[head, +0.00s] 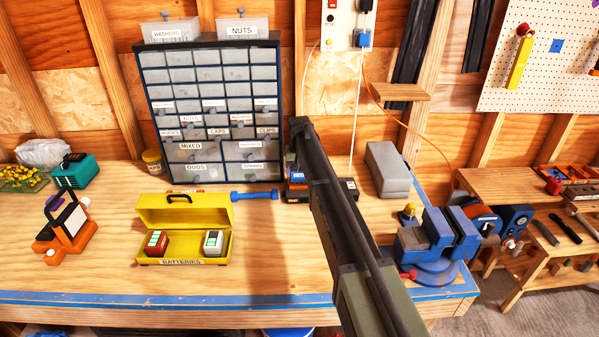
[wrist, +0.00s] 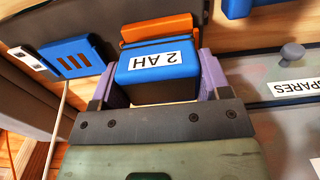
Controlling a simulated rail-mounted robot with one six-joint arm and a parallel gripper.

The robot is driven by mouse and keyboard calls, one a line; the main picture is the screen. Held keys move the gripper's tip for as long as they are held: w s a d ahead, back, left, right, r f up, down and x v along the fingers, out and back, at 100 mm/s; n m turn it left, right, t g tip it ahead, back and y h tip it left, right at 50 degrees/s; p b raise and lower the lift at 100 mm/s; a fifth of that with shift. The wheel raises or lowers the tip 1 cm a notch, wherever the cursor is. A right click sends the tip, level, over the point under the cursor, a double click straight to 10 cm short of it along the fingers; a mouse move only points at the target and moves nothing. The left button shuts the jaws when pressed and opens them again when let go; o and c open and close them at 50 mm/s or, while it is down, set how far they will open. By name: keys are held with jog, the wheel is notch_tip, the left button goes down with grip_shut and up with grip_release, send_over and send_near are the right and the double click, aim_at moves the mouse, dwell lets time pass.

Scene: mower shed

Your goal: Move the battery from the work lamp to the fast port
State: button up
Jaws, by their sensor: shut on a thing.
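In the wrist view, my gripper (wrist: 157,78) is shut on a blue battery (wrist: 150,88) labelled "2 AH", with a purple finger pad on each side. An orange piece (wrist: 157,28) lies just beyond the battery; I cannot tell whether they touch. In the head view, the dark charger (head: 348,190) sits at the back of the bench, partly hidden behind my arm. A small blue labelled part (head: 298,176) shows there, probably the battery. Whether the battery is seated in a port is unclear. The orange work lamp (head: 65,240) stands at the bench's left.
A yellow case (head: 180,208) holding batteries lies open at front left. The drawer cabinet (head: 215,110) stands behind. A blue dumbbell-shaped tool (head: 254,196) lies left of the charger. A grey box (head: 388,168) and blue vise (head: 437,235) are to the right. Bare bench lies front centre.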

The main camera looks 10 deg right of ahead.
jog(key=shift+f+b, duration=0.7)
jog(key=shift+f, duration=0.05)
jog(key=o, duration=1.1)
notch_tip(320, 180, up, 11)
jog(key=p, duration=1.1)
jog(key=shift+r, duration=0.15)
jog(key=shift+s, duration=0.15)
jog(key=shift+n, duration=0.8)
jog(key=s+f+b, duration=0.3)
jog(key=s, duration=1.1)
jog(key=s+f+b, duration=0.3)
jog(key=s+f, duration=0.1)
jog(key=s, duration=1)
jog(key=s+f+b, duration=0.3)
jog(key=s+b, duration=0.1)
jog(key=s, duration=0.9)
jog(key=shift+s+f, duration=0.2)
jog(key=shift+s, duration=0.2)
jog(key=shift+w+r, duration=0.25)
jog(key=shift+w, duration=0.05)
